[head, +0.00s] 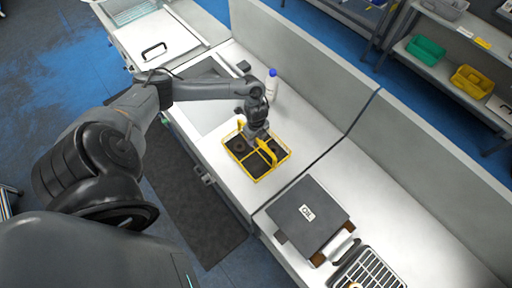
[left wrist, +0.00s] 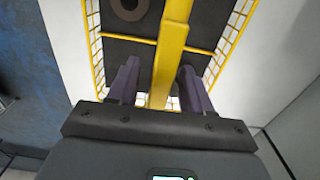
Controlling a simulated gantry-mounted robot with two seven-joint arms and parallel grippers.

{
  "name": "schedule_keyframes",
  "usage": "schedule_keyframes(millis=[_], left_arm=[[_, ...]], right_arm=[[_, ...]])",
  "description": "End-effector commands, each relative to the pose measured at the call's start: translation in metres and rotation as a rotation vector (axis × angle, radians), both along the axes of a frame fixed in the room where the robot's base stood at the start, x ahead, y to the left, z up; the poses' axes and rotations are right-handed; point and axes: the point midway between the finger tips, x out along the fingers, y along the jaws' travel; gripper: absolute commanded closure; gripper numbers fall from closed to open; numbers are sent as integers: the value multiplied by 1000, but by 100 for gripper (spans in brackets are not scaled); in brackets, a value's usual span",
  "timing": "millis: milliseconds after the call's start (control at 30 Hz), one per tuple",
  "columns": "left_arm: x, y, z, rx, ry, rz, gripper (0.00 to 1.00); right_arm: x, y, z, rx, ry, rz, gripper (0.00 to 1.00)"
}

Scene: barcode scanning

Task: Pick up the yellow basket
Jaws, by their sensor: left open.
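The yellow basket (head: 274,170) is a wire frame with a dark bottom and stands on the white counter. Its yellow handle bar (left wrist: 172,45) runs up the middle of the left wrist view. My left gripper (head: 259,143) is over the basket and points down. In the left wrist view, the two purple-grey fingers of my left gripper (left wrist: 159,68) are apart, one on each side of the handle bar, with gaps visible. A dark ring-shaped item (left wrist: 129,6) lies in the basket. My right gripper is not in view.
A white bottle with a blue cap (head: 272,83) stands on the counter behind the basket. A dark closed appliance (head: 308,212) is to the right, near a wire rack (head: 370,272). A low wall (head: 300,55) runs along the back. Shelves with green and yellow baskets stand beyond.

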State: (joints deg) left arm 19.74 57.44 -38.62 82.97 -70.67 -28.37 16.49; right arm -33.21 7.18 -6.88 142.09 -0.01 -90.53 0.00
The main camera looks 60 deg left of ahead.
Motion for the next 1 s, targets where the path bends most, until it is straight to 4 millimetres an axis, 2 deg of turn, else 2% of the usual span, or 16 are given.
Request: schedule_keyframes(millis=[267,600,1000], left_arm=[[0,0,0,0,0,0,50],[0,0,0,0,0,0,100],[0,0,0,0,0,0,100]], right_arm=[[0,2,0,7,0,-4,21],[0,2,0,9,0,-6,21],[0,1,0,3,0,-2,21]])
